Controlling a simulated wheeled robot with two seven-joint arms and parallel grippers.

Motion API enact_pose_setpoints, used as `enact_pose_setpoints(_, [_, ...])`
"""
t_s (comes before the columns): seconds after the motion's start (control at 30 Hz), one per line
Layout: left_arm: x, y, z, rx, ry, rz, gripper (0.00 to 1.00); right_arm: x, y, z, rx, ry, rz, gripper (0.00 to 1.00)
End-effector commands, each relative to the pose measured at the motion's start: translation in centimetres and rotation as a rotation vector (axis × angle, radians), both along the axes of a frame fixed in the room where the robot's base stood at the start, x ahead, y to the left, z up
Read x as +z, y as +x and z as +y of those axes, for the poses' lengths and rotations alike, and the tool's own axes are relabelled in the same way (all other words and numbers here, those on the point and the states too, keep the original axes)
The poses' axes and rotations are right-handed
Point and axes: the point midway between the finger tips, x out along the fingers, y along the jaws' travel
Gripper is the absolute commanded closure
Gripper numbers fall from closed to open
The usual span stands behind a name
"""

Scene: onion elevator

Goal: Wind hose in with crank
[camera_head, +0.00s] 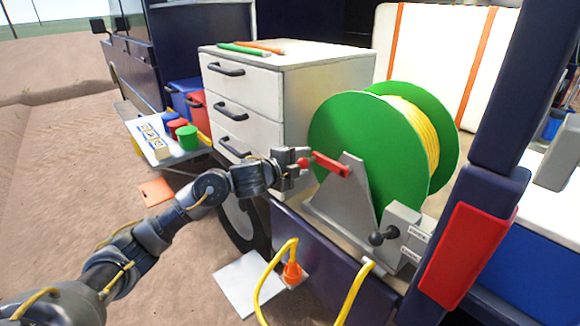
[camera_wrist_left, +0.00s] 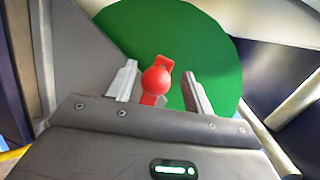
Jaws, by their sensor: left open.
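A green hose reel (camera_head: 355,140) with yellow hose (camera_head: 415,130) wound on it stands on a grey stand (camera_head: 345,205) at the back of the vehicle. Its red crank (camera_head: 331,164) points left and ends in a red round knob (camera_head: 303,163). My left gripper (camera_head: 296,163) is at the knob. In the left wrist view my left gripper (camera_wrist_left: 163,85) is open, with the red knob (camera_wrist_left: 157,80) between its two fingers. My right gripper is not in view.
A grey box with a black-knobbed lever (camera_head: 376,238) and small labels stands right of the reel. A white drawer cabinet (camera_head: 240,100) is behind my left gripper. A dark post with a red panel (camera_head: 465,258) rises at right. Sandy ground lies open at left.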

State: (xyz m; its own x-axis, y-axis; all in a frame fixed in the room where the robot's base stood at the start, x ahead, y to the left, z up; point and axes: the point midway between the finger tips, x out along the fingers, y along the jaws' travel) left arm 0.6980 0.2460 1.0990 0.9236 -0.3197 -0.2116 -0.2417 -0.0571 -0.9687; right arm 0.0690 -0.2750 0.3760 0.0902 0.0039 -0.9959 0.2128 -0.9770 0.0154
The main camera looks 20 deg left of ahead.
Motion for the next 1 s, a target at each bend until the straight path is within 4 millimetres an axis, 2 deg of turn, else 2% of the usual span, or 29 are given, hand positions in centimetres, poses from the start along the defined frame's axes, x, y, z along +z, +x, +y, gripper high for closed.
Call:
enact_pose_setpoints(0.2, [0.9,-4.2,1.5,0.0,0.005,-0.002,0.48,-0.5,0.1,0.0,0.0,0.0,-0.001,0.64])
enact_pose_setpoints(0.4, [1.6,-6.9,2.4,0.0,0.003,-0.002,0.48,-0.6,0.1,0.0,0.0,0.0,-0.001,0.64])
enact_pose_setpoints(0.6, [1.9,-8.0,2.8,0.001,0.0,0.0,0.48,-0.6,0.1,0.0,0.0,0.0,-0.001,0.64])
enact_pose_setpoints(0.87, [1.9,-8.0,2.8,0.001,-0.001,0.0,0.49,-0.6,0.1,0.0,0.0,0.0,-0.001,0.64])
enact_pose_setpoints(1.0, [0.4,-8.6,1.9,-0.01,-0.018,0.051,0.49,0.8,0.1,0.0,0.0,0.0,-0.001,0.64])
